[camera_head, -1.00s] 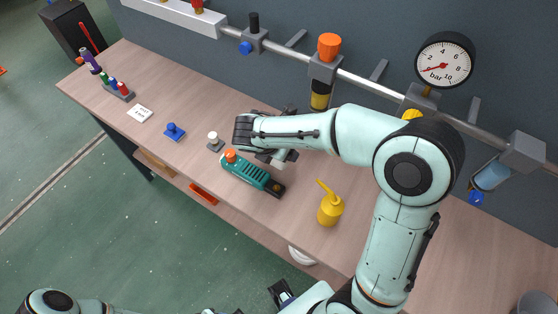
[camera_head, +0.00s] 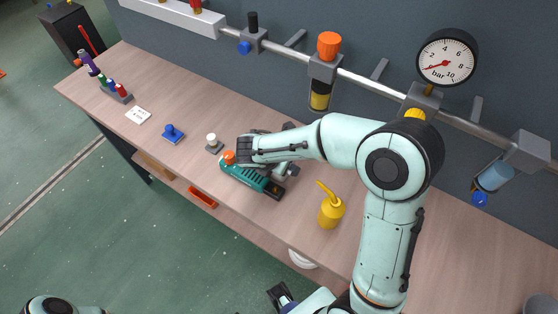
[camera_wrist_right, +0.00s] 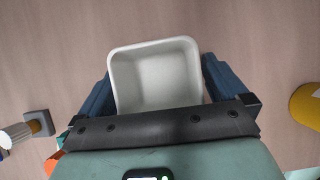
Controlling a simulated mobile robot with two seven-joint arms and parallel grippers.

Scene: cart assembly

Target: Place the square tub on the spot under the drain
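The square tub (camera_wrist_right: 155,75) is a white, open, empty box in the right wrist view. It lies between the two dark blue fingers of my right gripper (camera_wrist_right: 157,70), slightly turned relative to them. The fingers are close to its sides; I cannot tell whether they press on it. In the head view my right arm hides the tub, and the right gripper is over the bench beside the green tool. Bowl-shaped units hang on the wall pipe: an amber bowl (camera_head: 320,96) and a blue bowl (camera_head: 494,176) with a blue knob (camera_head: 479,199). No marked spot is visible.
The green tool (camera_head: 243,176) with an orange knob lies close to the right gripper. A yellow oil can (camera_head: 331,212) stands to its right; a small white-knobbed part (camera_head: 213,142) is to its left.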

